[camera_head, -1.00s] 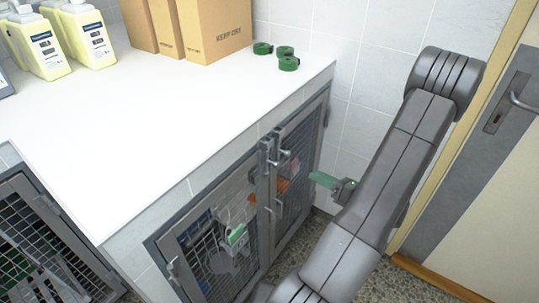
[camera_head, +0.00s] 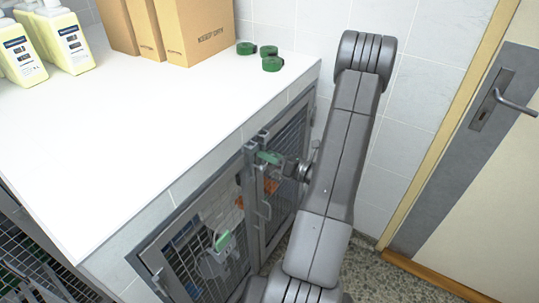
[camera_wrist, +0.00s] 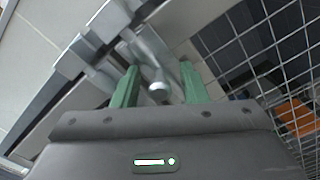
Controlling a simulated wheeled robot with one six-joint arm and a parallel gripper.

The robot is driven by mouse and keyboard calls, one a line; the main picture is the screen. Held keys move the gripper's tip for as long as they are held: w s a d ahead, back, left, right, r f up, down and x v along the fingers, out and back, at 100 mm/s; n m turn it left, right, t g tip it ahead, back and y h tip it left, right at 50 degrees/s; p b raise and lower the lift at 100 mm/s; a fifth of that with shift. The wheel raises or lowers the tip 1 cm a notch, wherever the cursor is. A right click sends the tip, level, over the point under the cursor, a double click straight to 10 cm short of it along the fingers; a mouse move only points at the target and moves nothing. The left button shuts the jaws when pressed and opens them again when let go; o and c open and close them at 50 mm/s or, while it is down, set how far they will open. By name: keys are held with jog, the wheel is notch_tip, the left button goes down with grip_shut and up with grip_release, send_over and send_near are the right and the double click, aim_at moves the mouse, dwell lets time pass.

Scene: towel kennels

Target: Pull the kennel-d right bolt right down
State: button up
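The kennel has two mesh doors meeting at a grey frame, with metal bolts at the top of the meeting edge. In the head view the right bolt (camera_head: 263,138) sits beside the left bolt (camera_head: 250,148). My gripper (camera_head: 268,158) is at the right bolt, its green fingers partly hiding it. In the wrist view my gripper (camera_wrist: 158,75) is open. A round metal bolt knob (camera_wrist: 159,90) lies between the two green fingers, with gaps on both sides. I cannot tell how far the bolt is drawn.
The white counter (camera_head: 130,130) overhangs the doors closely. The right mesh door (camera_head: 285,180) has an upright handle (camera_head: 262,200). An orange thing (camera_wrist: 295,115) is behind the mesh. A wooden-framed door (camera_head: 480,170) stands at right, beyond speckled floor.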

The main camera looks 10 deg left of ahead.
jog(key=shift+a, duration=0.1)
jog(key=shift+c, duration=0.4)
grip_shut()
notch_tip(320, 180, down, 4)
jog(key=shift+r+b, duration=0.2)
jog(key=shift+b, duration=1)
jog(key=shift+o, duration=0.4)
grip_release()
